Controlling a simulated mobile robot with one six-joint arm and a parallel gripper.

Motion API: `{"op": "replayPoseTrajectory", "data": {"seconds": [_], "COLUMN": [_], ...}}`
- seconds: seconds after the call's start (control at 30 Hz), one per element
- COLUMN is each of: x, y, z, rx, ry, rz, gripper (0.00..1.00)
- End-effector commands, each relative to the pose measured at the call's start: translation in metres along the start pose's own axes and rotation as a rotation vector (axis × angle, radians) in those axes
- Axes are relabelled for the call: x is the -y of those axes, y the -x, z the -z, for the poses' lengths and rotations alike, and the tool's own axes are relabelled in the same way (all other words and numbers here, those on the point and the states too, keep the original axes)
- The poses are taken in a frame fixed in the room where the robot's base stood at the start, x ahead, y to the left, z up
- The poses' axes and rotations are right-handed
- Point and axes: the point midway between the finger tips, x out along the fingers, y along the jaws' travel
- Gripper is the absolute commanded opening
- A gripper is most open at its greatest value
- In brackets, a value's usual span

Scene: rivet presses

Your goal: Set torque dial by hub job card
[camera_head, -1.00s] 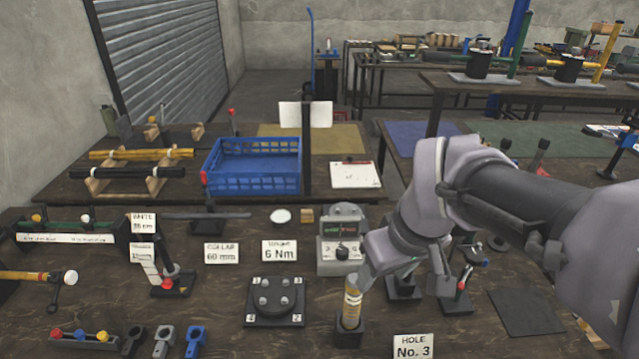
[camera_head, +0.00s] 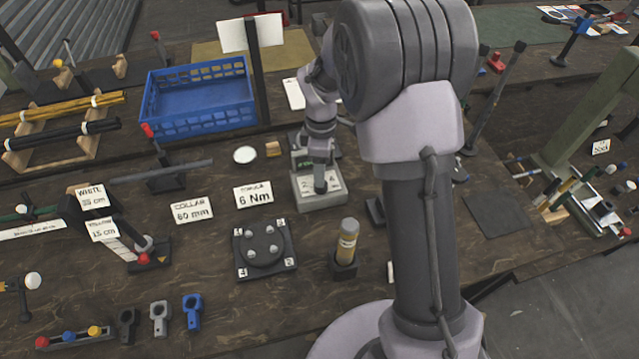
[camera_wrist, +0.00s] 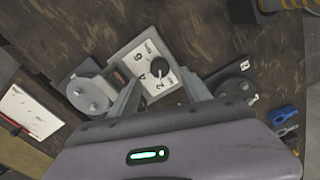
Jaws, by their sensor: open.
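The torque tester, a grey box with a pale dial plate (camera_wrist: 142,60), stands on the bench; in the head view (camera_head: 322,197) my arm partly covers it. Its black round knob (camera_wrist: 159,67) sits on the plate among printed numbers, including 6 and 2. Which number the knob points to is too small to tell. My gripper (camera_wrist: 158,78) is open over the plate, with one finger on each side of the knob and nothing held. In the head view my gripper (camera_head: 320,187) points down at the tester. A white card (camera_head: 253,195) left of it reads 6 Nm.
A black hub plate with studs (camera_head: 264,248) and a yellow-banded cylinder in a holder (camera_head: 346,245) stand in front of the tester.

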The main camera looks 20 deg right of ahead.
Motion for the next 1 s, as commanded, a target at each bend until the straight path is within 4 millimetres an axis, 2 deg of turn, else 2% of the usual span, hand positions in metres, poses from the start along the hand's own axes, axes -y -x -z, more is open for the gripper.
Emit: {"op": "replayPoseTrajectory", "data": {"seconds": [0.03, 0.2, 0.33, 0.57, 0.6, 0.87, 0.9, 1.0], "x": [0.001, 0.000, 0.000, 0.000, 0.000, 0.000, 0.000, 0.000], "y": [-0.019, -0.049, -0.058, -0.058, -0.058, -0.058, -0.058, -0.058], "z": [0.000, 0.000, 0.000, 0.000, 0.000, 0.000, 0.000, 0.000], "rx": [0.001, 0.001, 0.000, 0.000, 0.000, 0.000, 0.000, 0.000], "ry": [-0.001, 0.000, -0.001, -0.002, -0.002, -0.002, -0.002, -0.004], "rz": [0.003, 0.001, 0.001, 0.000, 0.000, 0.000, 0.000, 0.000], "gripper": [0.56, 0.56, 0.56, 0.56, 0.54, 0.03, 0.00, 0.00]}}
